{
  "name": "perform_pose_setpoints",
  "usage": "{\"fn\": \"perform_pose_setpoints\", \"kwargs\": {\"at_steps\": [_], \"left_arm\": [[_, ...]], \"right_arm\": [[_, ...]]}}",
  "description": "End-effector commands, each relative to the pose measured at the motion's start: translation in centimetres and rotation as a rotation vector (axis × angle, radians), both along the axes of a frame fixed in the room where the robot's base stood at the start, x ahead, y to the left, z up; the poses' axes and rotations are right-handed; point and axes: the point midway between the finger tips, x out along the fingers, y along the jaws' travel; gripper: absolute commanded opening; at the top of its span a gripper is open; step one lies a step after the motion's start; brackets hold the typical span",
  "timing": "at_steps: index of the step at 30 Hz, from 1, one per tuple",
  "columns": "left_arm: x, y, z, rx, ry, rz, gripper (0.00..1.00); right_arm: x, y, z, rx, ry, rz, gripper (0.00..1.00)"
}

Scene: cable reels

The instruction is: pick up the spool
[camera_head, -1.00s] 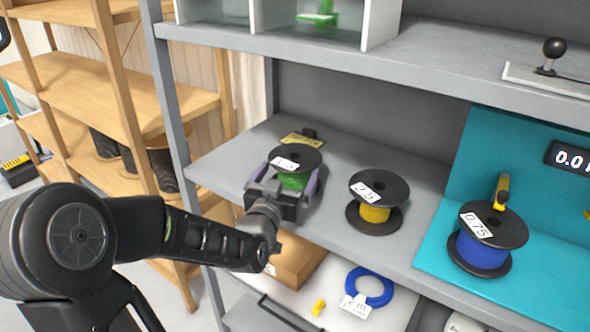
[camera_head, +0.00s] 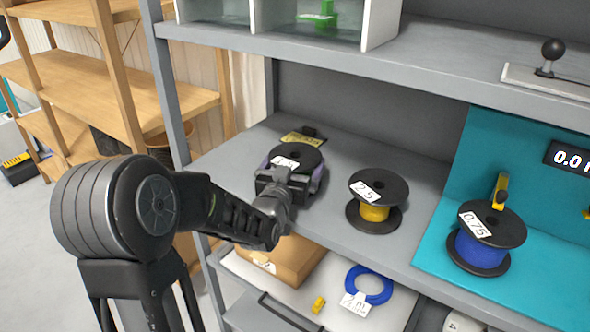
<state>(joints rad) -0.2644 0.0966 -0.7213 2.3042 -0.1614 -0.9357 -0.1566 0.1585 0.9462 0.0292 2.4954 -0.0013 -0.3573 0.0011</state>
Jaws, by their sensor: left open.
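The spool at the left of the grey shelf has a black top flange (camera_head: 302,157) with a white label; its green winding, seen earlier, is now hidden behind my gripper. My left gripper (camera_head: 293,172) is open at this spool, with its fingers reaching along the sides below the top flange. I cannot tell whether the fingers touch it. A spool with yellow winding (camera_head: 375,212), labelled 2.5, stands to the right. A spool with blue winding (camera_head: 481,251), labelled 0.75, stands further right on a teal panel. My right gripper is not in view.
A yellow tag (camera_head: 300,139) lies behind the left spool. Below the shelf (camera_head: 335,215) are a cardboard box (camera_head: 290,262), a blue cable coil (camera_head: 372,285) and a small yellow piece (camera_head: 319,304). An upper shelf (camera_head: 390,62) hangs above the spools. A wooden rack (camera_head: 75,80) stands at left.

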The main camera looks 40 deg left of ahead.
Motion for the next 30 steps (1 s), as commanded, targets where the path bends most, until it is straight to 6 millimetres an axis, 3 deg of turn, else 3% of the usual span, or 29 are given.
{"fn": "perform_pose_setpoints", "kwargs": {"at_steps": [9,30], "left_arm": [[-0.03,0.00,0.00,0.000,0.000,0.000,0.99],[-0.03,0.00,0.00,0.000,0.000,0.000,0.42]], "right_arm": [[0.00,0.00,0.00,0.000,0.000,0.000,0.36],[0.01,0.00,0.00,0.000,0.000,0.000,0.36]]}}
